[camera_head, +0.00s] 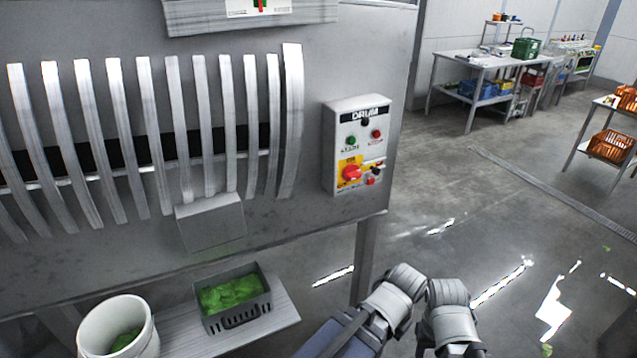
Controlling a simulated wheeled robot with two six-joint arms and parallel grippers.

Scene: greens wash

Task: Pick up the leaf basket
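The leaf basket (237,318) is a dark grey, slotted rectangular basket filled with bright green leaves (228,292). It sits upright on a low metal shelf under the drum machine, at the lower middle left of the head view. Links of one of my arms show at the bottom centre, to the right of the basket and apart from it. Neither gripper is in view.
A white bucket (93,327) with some green leaves inside stands left of the basket. The shelf (282,313) has bare room right of the basket. The machine's drum control box (336,150) and a metal leg (364,262) are above and right. Orange crates (610,146) stand far right.

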